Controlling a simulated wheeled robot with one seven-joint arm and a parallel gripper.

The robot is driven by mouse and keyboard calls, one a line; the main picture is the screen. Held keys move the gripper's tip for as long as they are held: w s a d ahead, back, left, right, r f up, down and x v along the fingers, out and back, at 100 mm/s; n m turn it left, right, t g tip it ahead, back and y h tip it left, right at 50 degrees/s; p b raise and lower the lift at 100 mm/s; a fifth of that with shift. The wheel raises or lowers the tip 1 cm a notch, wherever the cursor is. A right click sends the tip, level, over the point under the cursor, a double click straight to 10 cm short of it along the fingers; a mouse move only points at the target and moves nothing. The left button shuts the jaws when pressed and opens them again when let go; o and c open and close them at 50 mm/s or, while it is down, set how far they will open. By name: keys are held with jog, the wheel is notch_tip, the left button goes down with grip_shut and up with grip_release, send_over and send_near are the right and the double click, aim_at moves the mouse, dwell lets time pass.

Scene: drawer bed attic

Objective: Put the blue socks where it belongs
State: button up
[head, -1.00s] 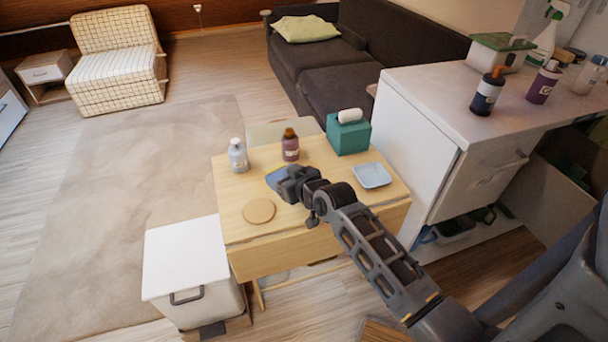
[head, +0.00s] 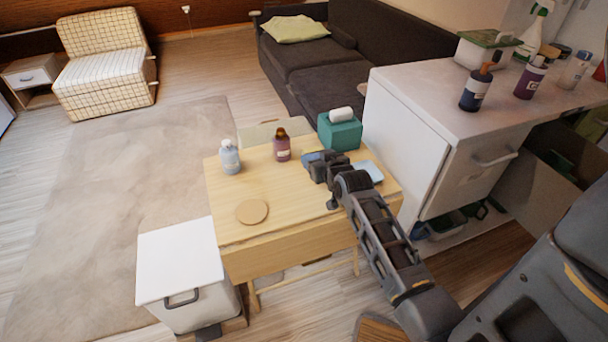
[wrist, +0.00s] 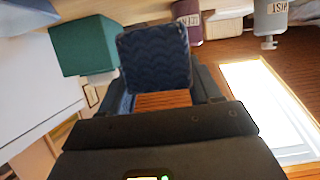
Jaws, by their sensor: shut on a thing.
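My gripper (head: 322,165) is shut on the dark blue, knitted socks (wrist: 155,58), folded into a flat pad. In the head view the socks (head: 312,156) show as a small blue patch at the gripper's tip. They are above the small wooden table (head: 235,225), between the purple bottle and the teal tissue box. The gripper's jaws (wrist: 165,100) show dark below the socks in the wrist view. The exact height above the table is hard to tell.
On the table are a grey bottle (head: 230,157), purple bottle (head: 282,148), teal tissue box (head: 340,132), round coaster (head: 252,211) and pale tray (head: 370,171). A white lidded bin (head: 180,255) stands front left.

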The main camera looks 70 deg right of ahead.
jog(key=w, duration=0.1)
jog(key=w+a+f, duration=0.1)
jog(key=w+f, duration=0.1)
jog(key=shift+w+a+f, duration=0.15)
jog(key=shift+a+f, duration=0.1)
jog(key=shift+a, duration=0.15)
jog(key=shift+f, duration=1.9)
jog(key=shift+f, duration=0.1)
jog(key=o, duration=1.1)
jog(key=shift+c, duration=0.2)
